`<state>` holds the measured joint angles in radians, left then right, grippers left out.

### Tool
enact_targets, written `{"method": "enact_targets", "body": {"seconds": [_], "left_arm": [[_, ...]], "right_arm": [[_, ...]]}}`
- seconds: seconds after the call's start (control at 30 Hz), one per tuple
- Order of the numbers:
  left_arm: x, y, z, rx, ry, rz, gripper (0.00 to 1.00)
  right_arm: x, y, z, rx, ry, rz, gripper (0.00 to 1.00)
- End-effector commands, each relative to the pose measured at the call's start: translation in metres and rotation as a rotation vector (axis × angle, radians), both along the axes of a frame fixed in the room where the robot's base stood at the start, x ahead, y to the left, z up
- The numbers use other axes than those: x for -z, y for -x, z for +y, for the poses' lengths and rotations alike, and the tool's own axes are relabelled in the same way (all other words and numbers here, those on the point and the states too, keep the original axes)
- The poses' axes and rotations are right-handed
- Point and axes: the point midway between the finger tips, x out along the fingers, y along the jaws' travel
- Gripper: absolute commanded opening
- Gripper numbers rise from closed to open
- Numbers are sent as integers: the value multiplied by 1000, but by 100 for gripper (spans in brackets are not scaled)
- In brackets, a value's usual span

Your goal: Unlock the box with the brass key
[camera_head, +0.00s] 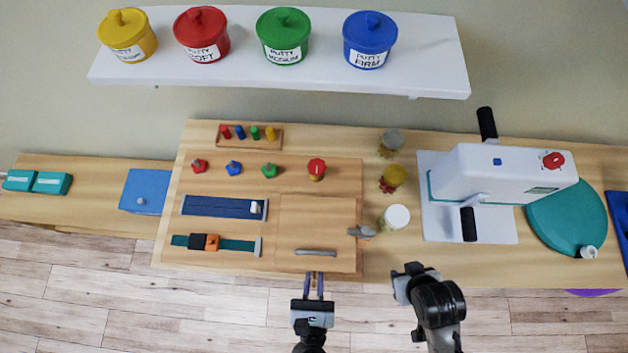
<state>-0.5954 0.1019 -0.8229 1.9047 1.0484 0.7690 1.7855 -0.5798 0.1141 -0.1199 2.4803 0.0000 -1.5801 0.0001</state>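A light wooden activity board (225,172) lies on the table. At its lower right it has a square wooden door or lid (316,222) with a grey bar handle (315,252) and a grey metal piece (361,232) at its right edge. I cannot make out a brass key or a keyhole. My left gripper (313,280) is at the board's front edge, below the handle. Its two thin fingers are apart, with no object visible between them; whether they touch the board is unclear. My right gripper (405,283) is in front of the table, to the right; its finger gap is hidden.
Jars (396,217) stand right of the board. A white hand-crank machine (490,172) and teal disc (568,218) fill the table's right. A blue box (145,190) sits on the left bench. Putty tubs (282,36) stand on the shelf (235,72) above. Floor in front is clear.

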Motion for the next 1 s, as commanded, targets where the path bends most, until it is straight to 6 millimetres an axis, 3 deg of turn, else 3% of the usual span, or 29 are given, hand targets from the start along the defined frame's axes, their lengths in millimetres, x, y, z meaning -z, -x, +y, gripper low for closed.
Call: {"method": "enact_targets", "body": {"seconds": [0.17, 0.63, 1.0], "left_arm": [[0, 0, 0, 0, 0, 0, 0], [-1, 0, -1, 0, -57, -3, 0], [-3, 0, -4, 0, -352, -21, 0]], "right_arm": [[0, 0, -1, -2, 3, 1, 43], [-5, 0, -3, -7, 10, 1, 43], [-26, 0, -1, -2, 3, 1, 43]]}}
